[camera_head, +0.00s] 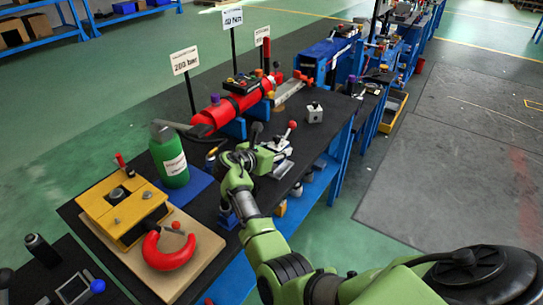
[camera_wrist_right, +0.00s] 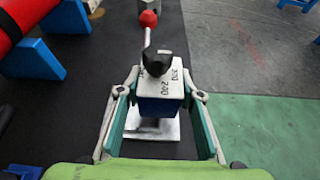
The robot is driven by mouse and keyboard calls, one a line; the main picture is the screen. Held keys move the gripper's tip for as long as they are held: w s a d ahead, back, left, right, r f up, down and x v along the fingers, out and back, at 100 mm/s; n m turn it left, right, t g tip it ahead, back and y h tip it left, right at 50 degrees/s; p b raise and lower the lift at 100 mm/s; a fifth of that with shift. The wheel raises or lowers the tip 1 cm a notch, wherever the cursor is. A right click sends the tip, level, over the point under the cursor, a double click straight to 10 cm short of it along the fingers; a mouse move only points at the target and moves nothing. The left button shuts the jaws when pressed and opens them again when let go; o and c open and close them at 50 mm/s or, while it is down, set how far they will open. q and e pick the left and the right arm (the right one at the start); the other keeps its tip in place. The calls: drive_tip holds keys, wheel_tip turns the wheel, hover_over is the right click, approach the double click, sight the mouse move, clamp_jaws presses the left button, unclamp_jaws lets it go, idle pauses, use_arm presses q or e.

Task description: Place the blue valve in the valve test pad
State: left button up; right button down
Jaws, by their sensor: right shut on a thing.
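The blue valve (camera_wrist_right: 158,106) has a blue body, a pale lettered top, a black knob and a lever ending in a red ball. In the head view its pale top (camera_head: 281,144) shows just beyond my right gripper (camera_head: 266,152). The right gripper (camera_wrist_right: 160,118) is shut on the valve, with one finger along each side in the wrist view. A silver metal plate (camera_wrist_right: 150,150), which looks like the test pad, lies under the valve on the dark bench. I cannot tell whether the valve touches it. My left gripper is not in view.
A red cylinder (camera_head: 236,103) on blue supports lies behind the gripper. A green bottle (camera_head: 173,160) stands to the left, near a yellow press (camera_head: 120,208) and a red shackle (camera_head: 170,252). A grey block (camera_head: 314,113) sits to the right on the bench (camera_head: 328,135).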

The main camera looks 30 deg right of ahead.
drive_tip(key=shift+w+a+r, duration=0.1)
drive_tip(key=shift+w+a, duration=0.1)
drive_tip(key=shift+w, duration=0.4)
drive_tip(key=shift+w+a+r, duration=0.1)
drive_tip(key=shift+w+a, duration=0.1)
drive_tip(key=shift+w, duration=0.35)
drive_tip(key=shift+w+f, duration=0.15)
drive_tip(key=shift+f, duration=0.15)
drive_tip(key=shift+f+b, duration=0.3)
drive_tip(key=shift+f, duration=1.25)
drive_tip(key=shift+f, duration=0.1)
drive_tip(key=c, duration=1.4)
unclamp_jaws()
drive_tip(key=shift+a+f, duration=0.1)
drive_tip(key=shift+f, duration=0.1)
drive_tip(key=shift+r, duration=0.2)
